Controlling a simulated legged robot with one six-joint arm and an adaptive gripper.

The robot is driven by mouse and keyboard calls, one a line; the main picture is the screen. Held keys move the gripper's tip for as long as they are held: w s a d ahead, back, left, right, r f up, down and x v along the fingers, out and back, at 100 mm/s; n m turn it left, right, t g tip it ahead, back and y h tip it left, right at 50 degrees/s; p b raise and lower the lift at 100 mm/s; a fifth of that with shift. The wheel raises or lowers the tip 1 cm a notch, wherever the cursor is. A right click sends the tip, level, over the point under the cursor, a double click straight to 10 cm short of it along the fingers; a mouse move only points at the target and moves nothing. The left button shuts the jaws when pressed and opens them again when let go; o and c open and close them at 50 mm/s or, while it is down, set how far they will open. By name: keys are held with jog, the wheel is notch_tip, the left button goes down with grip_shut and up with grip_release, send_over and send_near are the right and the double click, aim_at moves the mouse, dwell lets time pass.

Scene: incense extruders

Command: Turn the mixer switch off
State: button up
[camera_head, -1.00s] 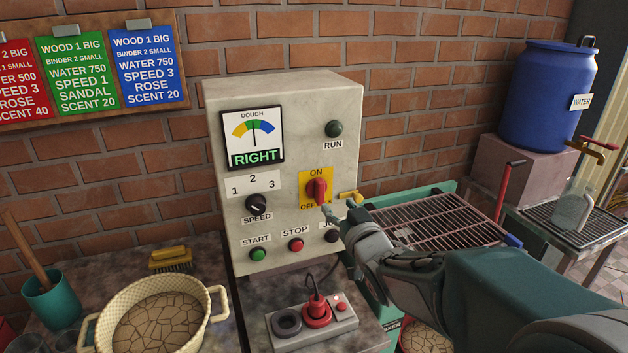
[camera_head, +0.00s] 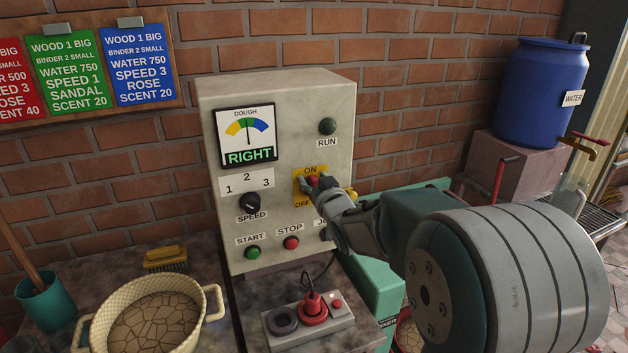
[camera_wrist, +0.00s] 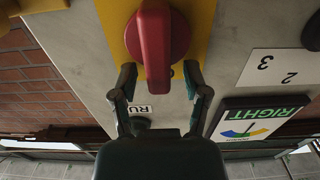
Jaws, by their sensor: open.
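The mixer switch is a red rotary handle (camera_head: 315,180) on a yellow ON/OFF plate (camera_head: 300,171) on the grey control box. In the wrist view, which is upside down, the red handle (camera_wrist: 153,45) stands roughly upright, in line with the ON side. My gripper (camera_head: 310,184) is at the switch and hides part of it and of the plate. In the wrist view my open gripper (camera_wrist: 160,73) has one finger on each side of the handle's near end. I cannot tell whether either finger touches it.
The control box (camera_head: 275,88) has a speed knob (camera_head: 250,202), a green start button (camera_head: 252,252), a red stop button (camera_head: 291,243) and a dark RUN lamp (camera_head: 327,126). Its dough gauge (camera_head: 246,136) reads RIGHT. A small switch box (camera_head: 310,320) and a cream basin (camera_head: 215,303) stand below.

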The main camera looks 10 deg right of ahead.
jog(key=shift+s, duration=0.1)
grip_shut()
